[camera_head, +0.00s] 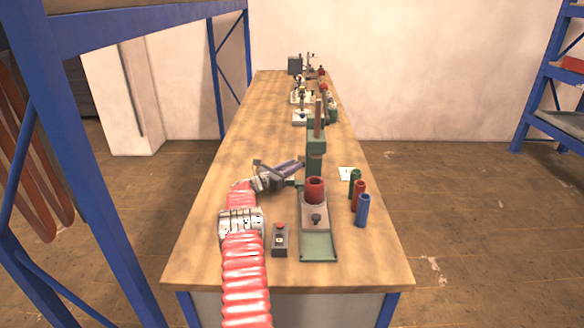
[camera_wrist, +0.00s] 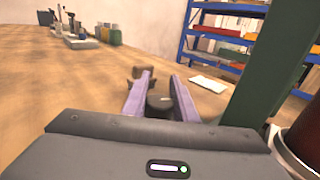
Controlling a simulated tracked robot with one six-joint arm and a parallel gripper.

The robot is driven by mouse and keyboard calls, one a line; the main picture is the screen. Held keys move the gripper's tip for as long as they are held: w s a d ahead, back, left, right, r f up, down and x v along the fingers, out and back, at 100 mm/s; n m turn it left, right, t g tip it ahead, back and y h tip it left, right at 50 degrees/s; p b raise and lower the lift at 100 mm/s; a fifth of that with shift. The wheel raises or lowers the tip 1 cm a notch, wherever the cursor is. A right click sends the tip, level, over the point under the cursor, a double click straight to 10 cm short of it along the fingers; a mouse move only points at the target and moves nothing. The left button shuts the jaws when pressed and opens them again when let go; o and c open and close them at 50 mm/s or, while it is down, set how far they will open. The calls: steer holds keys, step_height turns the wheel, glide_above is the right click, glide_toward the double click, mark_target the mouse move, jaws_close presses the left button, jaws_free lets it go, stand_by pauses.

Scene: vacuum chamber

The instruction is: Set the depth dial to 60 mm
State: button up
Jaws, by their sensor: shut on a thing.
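My gripper (camera_head: 300,163) reaches in from the left to the side of the green press-like stand (camera_head: 316,152) on the bench. In the wrist view its two purple fingers (camera_wrist: 162,82) point away from the camera, shut on a dark round knob, which looks like the depth dial (camera_wrist: 160,102). The dial's scale and its setting cannot be read. In the head view the dial is hidden or too small to tell. The stand's green column (camera_wrist: 262,88) rises just right of the fingers in the wrist view. A red cylinder (camera_head: 315,188) stands at the front of the stand.
Green (camera_head: 355,176), red (camera_head: 359,194) and blue (camera_head: 363,211) cylinders stand right of the stand. A white card (camera_head: 346,173) lies behind the cylinders. More equipment stands farther back; the bench's left side is clear.

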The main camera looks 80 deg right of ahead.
steer(key=shift+a, duration=0.15)
steer(key=shift+r, duration=0.1)
steer(key=shift+d+n+t+h, duration=0.2)
steer(key=shift+n+t+h, duration=0.25)
steer(key=shift+t, duration=0.25)
steer(key=shift+w+n+t, duration=0.1)
steer(key=shift+n+t, duration=0.15)
steer(key=shift+t, duration=0.05)
steer(key=shift+w+d+n+t+h, duration=0.1)
steer(key=shift+w+n+t+h, duration=0.15)
steer(key=shift+n+t, duration=0.7)
steer(key=shift+w+d+n+t+h, duration=0.15)
steer(key=shift+n+t+h, duration=0.3)
steer(key=shift+t, duration=0.8)
steer(key=shift+w+n+t+h, duration=0.25)
steer(key=shift+n+t, duration=0.55)
steer(key=shift+t, duration=0.3)
steer(key=o, duration=1)
steer(key=shift+w, duration=0.15)
